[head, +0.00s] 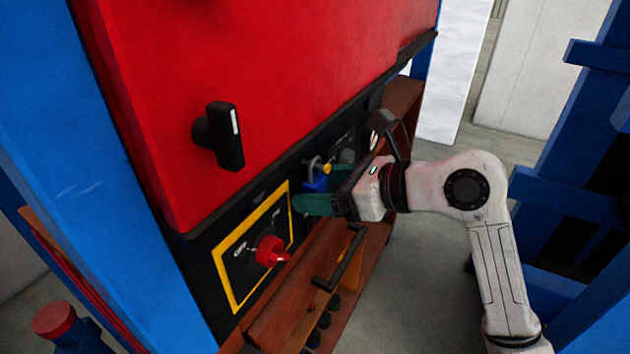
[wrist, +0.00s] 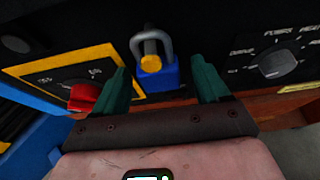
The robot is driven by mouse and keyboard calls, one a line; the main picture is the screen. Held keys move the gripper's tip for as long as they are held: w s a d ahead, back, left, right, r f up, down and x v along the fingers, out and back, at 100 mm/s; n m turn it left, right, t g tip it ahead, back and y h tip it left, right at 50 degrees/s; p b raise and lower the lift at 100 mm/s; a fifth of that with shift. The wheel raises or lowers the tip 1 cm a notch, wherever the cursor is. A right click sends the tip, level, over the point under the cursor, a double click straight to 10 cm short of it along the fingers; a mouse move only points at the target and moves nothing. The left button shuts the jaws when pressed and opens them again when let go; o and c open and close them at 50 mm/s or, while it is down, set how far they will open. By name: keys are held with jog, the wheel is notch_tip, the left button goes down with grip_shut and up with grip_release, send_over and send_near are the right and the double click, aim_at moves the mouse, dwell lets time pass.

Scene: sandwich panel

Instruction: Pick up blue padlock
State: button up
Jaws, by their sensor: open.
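The blue padlock (head: 316,182) is on the black panel, right of the yellow-framed red switch. In the wrist view the padlock (wrist: 158,78) has a blue body, a grey shackle and a round yellow part in front of it. My gripper (head: 305,203) is in front of the panel at the padlock, its near finger partly covering the padlock in the head view. In the wrist view my gripper (wrist: 162,88) is open, with a green finger on each side of the padlock and a gap on both sides. I cannot tell whether the shackle is hooked on anything.
A red rotary switch (head: 270,252) sits left of the padlock inside a yellow frame (head: 222,280). A grey knob (wrist: 275,62) is to the right. A large red panel (head: 260,70) with a black handle (head: 226,136) overhangs above. A wooden ledge (head: 285,285) runs below.

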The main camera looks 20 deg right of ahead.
jog(key=c, duration=1.1)
jog(key=shift+r, duration=0.2)
